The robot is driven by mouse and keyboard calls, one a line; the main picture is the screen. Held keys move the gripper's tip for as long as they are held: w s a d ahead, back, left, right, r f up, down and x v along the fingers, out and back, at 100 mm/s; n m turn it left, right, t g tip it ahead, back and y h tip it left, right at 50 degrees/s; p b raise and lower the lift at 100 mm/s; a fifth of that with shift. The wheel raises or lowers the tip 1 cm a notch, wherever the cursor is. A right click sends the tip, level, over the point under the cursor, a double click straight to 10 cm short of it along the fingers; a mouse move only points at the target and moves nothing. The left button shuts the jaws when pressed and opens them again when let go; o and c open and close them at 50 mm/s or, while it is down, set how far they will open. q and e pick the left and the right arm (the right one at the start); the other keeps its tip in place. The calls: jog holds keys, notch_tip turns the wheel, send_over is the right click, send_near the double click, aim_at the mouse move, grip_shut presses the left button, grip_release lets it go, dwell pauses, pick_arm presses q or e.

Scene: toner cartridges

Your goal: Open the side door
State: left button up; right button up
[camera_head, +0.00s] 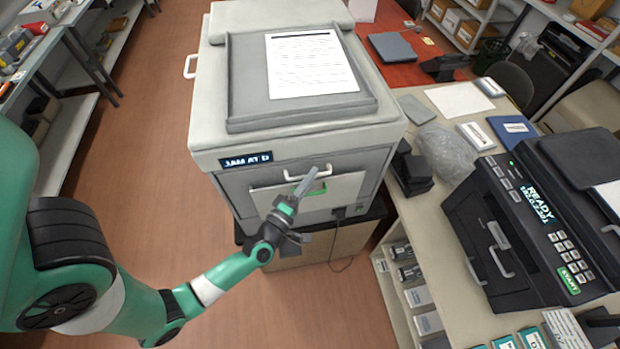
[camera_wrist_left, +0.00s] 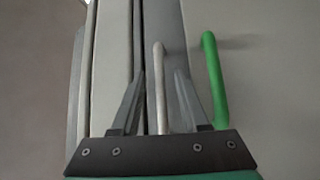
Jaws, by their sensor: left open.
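The grey office machine (camera_head: 290,130) stands on a low cabinet, its display (camera_head: 245,161) showing a jam message partly unreadable. A pale panel (camera_head: 345,187) on its front is closed; a white bar handle (camera_head: 322,168) is above a green handle (camera_head: 318,192). Another white handle (camera_head: 189,66) sticks out from the machine's left side. My left gripper (camera_head: 302,182) is open at the front handles. In the left wrist view, the white handle (camera_wrist_left: 159,85) lies between its open fingers (camera_wrist_left: 160,100), and the green handle (camera_wrist_left: 214,80) is outside them, to the right. Contact cannot be told. My right gripper is not in view.
A counter (camera_head: 440,105) on the right holds a black machine (camera_head: 520,225) reading READY, a clear plastic bag (camera_head: 447,152) and boxes. Shelves (camera_head: 75,125) stand at the far left. The floor (camera_head: 150,160) left of the grey machine is clear.

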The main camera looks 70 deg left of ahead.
pick_arm(q)
grip_shut()
dwell(1.4)
